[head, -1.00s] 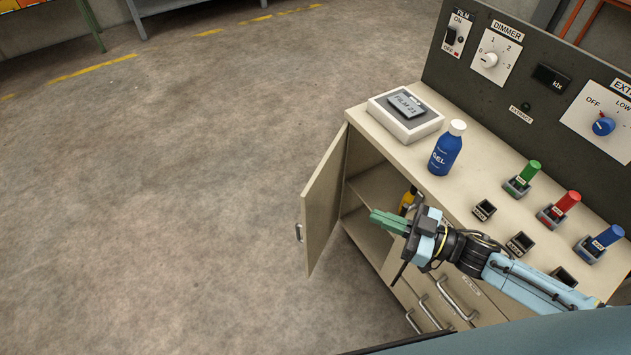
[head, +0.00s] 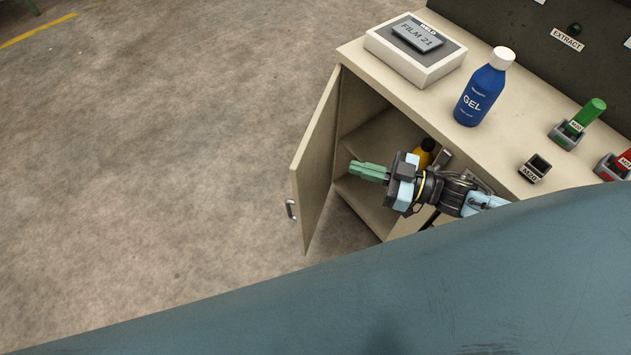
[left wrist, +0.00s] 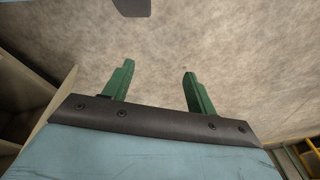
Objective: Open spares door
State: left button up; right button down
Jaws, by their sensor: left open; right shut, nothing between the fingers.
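The spares door (head: 318,160) is a beige cabinet door, swung well open toward the left of the cabinet, with a metal handle (head: 291,209) on its outer face. Behind it the cabinet interior (head: 375,150) shows a shelf and a yellow item (head: 424,152), partly hidden by my right arm. My right gripper (head: 368,172), with green fingers, is shut and empty in front of the opening, to the right of the door and apart from it in the picture. My left gripper (left wrist: 150,88) shows in the left wrist view, open and empty over the floor; it is not seen in the head view.
The floor (head: 150,150) left of the door is clear.

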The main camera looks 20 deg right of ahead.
jog(key=b, duration=0.4)
send_near(304, 169)
jog(key=v, duration=0.3)
pick_arm(q)
jog(key=w+d+r+b, duration=0.1)
jog(key=w+r+b, duration=0.1)
jog(key=w+r, duration=0.2)
jog(key=shift+w+d+r+t, duration=0.35)
jog(key=shift+w+d+t, duration=0.05)
jog(key=shift+w, duration=0.3)
pick_arm(e)
jog(key=x, duration=1)
jog(key=shift+s+r, duration=0.1)
jog(key=shift+r, duration=0.05)
